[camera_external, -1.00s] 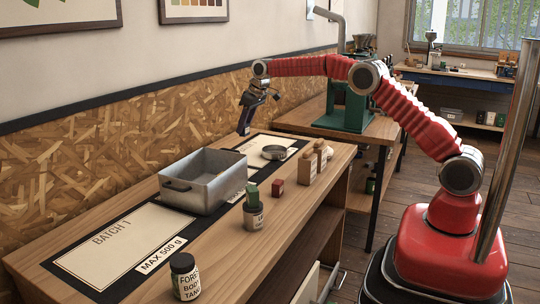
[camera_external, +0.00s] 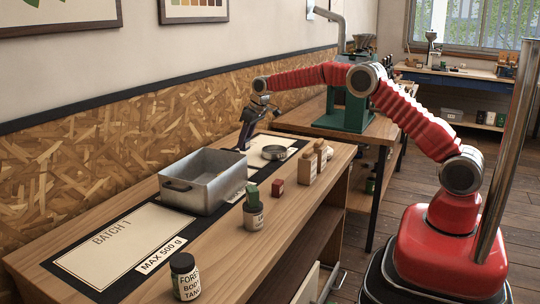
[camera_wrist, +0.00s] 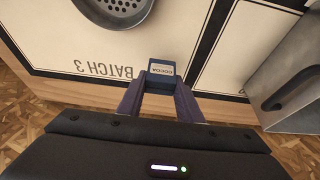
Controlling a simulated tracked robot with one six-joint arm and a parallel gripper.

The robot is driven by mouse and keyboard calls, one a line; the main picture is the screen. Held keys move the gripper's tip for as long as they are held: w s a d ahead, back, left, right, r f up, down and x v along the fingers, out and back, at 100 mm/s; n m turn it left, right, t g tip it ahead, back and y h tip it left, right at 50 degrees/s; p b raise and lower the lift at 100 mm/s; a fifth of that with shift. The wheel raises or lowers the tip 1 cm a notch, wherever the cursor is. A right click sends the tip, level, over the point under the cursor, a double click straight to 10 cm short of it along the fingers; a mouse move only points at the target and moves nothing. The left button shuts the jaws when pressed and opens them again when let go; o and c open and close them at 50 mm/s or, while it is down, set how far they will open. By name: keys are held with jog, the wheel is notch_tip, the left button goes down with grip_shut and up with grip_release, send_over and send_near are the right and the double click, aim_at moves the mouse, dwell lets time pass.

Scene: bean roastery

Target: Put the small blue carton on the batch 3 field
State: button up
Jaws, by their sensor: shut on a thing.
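My gripper (camera_wrist: 161,100) is shut on the small blue carton (camera_wrist: 161,73), whose pale top label reads COCOA. The wrist view shows the carton between the fingertips, near the dark line along one side of the batch 3 field (camera_wrist: 60,42). This cream field shows its BATCH 3 lettering upside down, left of the carton. Whether the carton touches the surface, I cannot tell. In the external view my gripper (camera_external: 244,146) is low at the bench's far end, behind the metal box; the carton cannot be made out there.
A round perforated metal dish (camera_wrist: 120,6) stands on the batch 3 field. A grey metal box (camera_external: 203,190) stands on the middle of the mat. Along the bench's front are a jar (camera_external: 185,278), a green-topped tin (camera_external: 253,215), a red box (camera_external: 277,189) and brown packets (camera_external: 309,166).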

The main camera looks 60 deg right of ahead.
aim_at(245, 148)
jog(key=shift+f, duration=1.85)
jog(key=shift+f, duration=0.1)
jog(key=o, duration=1)
jog(key=shift+v, duration=6.05)
jog(key=shift+s, duration=0.1)
